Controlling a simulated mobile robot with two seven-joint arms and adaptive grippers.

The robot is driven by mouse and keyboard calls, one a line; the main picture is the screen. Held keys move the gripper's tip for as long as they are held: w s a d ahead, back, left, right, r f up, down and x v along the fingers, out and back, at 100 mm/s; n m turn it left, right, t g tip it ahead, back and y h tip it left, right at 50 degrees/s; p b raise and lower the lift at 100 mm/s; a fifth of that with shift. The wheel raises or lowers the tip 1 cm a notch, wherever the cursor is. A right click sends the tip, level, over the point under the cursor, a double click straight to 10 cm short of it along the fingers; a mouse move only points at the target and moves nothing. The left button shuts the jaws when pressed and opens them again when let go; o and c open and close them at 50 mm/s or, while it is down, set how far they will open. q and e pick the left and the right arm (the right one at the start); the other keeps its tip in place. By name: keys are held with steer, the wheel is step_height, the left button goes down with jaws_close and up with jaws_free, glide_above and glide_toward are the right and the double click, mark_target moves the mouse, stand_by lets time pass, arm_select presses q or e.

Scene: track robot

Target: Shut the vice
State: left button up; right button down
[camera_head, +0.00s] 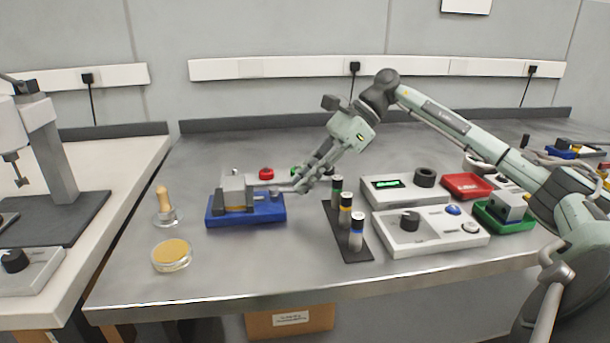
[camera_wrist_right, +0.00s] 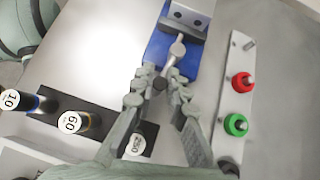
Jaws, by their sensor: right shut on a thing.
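The vice, with a blue base (camera_head: 245,216) and grey metal jaws (camera_head: 233,188), stands on the left part of the steel bench. Its screw and handle point right, toward my right gripper (camera_head: 300,184). The wrist view shows the blue base (camera_wrist_right: 157,47), the grey jaw block (camera_wrist_right: 188,18) and the handle (camera_wrist_right: 177,50) with its dark end between my fingers. My right gripper (camera_wrist_right: 160,79) is shut on the vice handle. The gap between the vice jaws is too small to make out. My left gripper is not in view.
A black rack (camera_head: 353,246) with three capped bottles stands close to the right of the gripper. Red (camera_wrist_right: 243,82) and green (camera_wrist_right: 236,124) knobs sit on a plate behind. A dish (camera_head: 172,256) and wooden-handled tool (camera_head: 163,200) are left. White instrument boxes (camera_head: 432,243) are right.

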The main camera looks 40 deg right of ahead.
steer(key=shift+f, duration=0.1)
steer(key=c, duration=1.5)
jaws_free()
steer(key=shift+c, duration=0.2)
steer(key=v, duration=1.2)
